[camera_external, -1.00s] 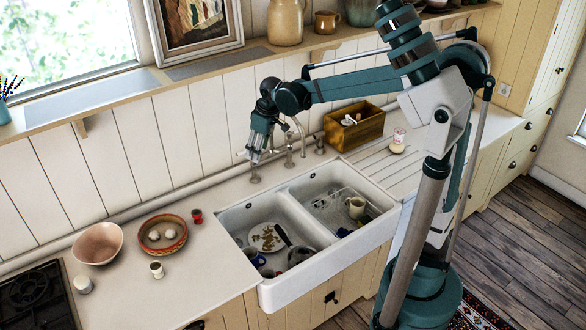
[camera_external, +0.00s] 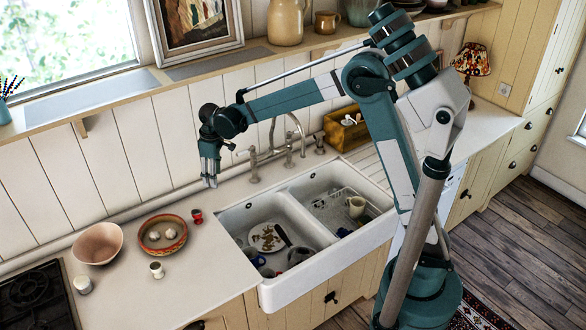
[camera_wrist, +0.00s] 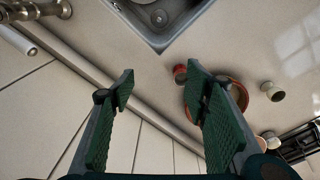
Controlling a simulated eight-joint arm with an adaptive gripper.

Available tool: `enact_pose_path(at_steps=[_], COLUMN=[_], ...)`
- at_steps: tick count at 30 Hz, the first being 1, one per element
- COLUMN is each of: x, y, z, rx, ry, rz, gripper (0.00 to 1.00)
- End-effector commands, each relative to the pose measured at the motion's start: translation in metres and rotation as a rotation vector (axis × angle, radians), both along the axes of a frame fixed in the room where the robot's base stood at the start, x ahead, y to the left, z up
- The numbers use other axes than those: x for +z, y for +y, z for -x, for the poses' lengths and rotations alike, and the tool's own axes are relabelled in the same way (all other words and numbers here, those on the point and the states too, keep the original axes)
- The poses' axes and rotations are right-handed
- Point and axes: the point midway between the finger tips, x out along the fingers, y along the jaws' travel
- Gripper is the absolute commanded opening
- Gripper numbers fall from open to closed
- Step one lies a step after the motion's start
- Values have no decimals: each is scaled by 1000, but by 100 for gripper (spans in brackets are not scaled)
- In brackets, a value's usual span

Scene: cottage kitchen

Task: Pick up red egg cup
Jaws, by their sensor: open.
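The red egg cup (camera_external: 197,216) stands upright on the pale worktop, between the terracotta bowl and the sink. My gripper (camera_external: 210,183) is in the air above the worktop, a little above and to the right of the egg cup in the external view, pointing down. In the wrist view my gripper (camera_wrist: 162,95) is open with nothing between its green fingers. The red egg cup (camera_wrist: 180,73) shows there just beyond the right fingertip, partly hidden by it.
A terracotta bowl (camera_external: 163,247) holding pale egg-like things is left of the egg cup. A white cup (camera_external: 157,270), a pink bowl (camera_external: 97,243) and a small white jar (camera_external: 83,285) stand nearby. The double sink (camera_external: 275,290) and tap (camera_external: 290,145) are to the right.

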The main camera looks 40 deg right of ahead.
Motion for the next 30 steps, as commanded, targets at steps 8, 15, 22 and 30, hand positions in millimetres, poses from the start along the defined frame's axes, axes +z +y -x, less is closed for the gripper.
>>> enact_pose_path(at_steps=[8, 15, 22, 30], x=[-48, -84, -99, -100], y=[51, 85, 99, 99], z=[-15, -21, -23, -23], rx=[70, 121, 140, 142], ry=[42, 72, 84, 86], rz=[24, 41, 48, 49], gripper=[46, 46, 46, 46])
